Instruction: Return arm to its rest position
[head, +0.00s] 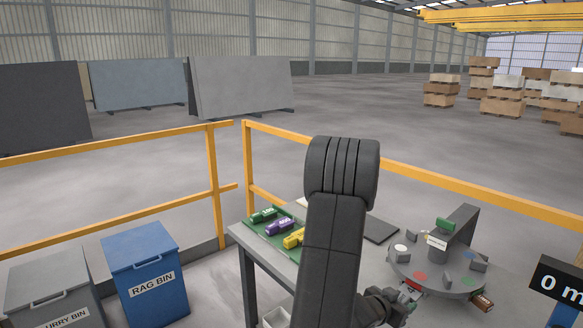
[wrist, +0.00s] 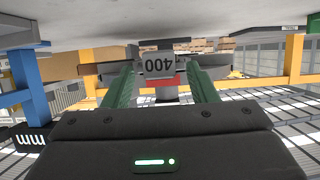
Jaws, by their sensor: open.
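My arm rises through the middle of the head view and bends down to my gripper (head: 410,292), low at the right beside the near edge of a round grey turntable (head: 440,284). In the wrist view its two green fingers (wrist: 162,88) stand apart. A grey block marked 400 (wrist: 159,65) shows between them, upside down in the picture; I cannot tell how far beyond the fingertips it is.
A bench (head: 245,236) holds a green tray with green, purple and yellow pieces (head: 279,227), partly behind my arm. Yellow rails (head: 213,180) enclose the area. A blue rag bin (head: 140,262) and a grey slurry bin (head: 50,285) stand at the left.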

